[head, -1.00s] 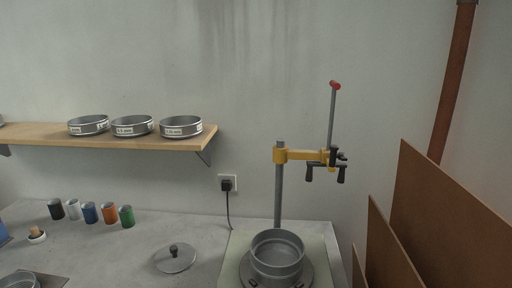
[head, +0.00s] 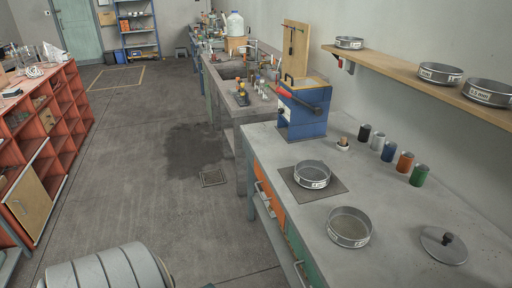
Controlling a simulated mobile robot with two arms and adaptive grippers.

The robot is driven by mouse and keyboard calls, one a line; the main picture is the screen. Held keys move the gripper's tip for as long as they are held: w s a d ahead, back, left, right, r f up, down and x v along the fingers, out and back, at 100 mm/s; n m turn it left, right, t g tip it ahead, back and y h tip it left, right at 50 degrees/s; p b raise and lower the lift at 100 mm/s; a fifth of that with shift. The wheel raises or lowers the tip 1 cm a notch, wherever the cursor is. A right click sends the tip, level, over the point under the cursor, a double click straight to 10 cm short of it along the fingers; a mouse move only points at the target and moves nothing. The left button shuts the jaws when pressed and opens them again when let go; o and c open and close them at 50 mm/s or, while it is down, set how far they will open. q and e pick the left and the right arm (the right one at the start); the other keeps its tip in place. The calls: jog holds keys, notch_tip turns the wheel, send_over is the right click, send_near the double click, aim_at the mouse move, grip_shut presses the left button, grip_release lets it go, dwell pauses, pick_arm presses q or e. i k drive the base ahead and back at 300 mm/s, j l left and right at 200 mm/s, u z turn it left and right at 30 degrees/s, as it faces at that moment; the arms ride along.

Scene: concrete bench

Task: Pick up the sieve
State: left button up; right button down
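Several round metal sieves are in the head view. One sieve (head: 312,175) with a white label sits on a dark square mat (head: 335,188) on the concrete bench. Another sieve (head: 349,228) stands on the bare bench nearer to me, also labelled. Three more, a small sieve (head: 349,43), a middle sieve (head: 440,74) and a large sieve (head: 488,93), stand on the wall shelf. I cannot tell which one the task means. Neither of my grippers is in view.
A grey lid (head: 443,249) with a black knob lies at the bench's right. Coloured cans, including a green can (head: 419,176), line the wall side. A blue box-like device (head: 304,108) stands at the far end. A red cubby unit (head: 40,140) is left; floor between is open.

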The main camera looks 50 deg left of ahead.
aim_at(311, 174)
jog(key=u, duration=1.1)
jog(key=z, duration=1.9)
jog(key=u, duration=1.9)
jog(key=z, duration=0.7)
jog(key=i+j+z, duration=0.1)
jog(key=j+z, duration=1.35)
jog(key=j, duration=0.1)
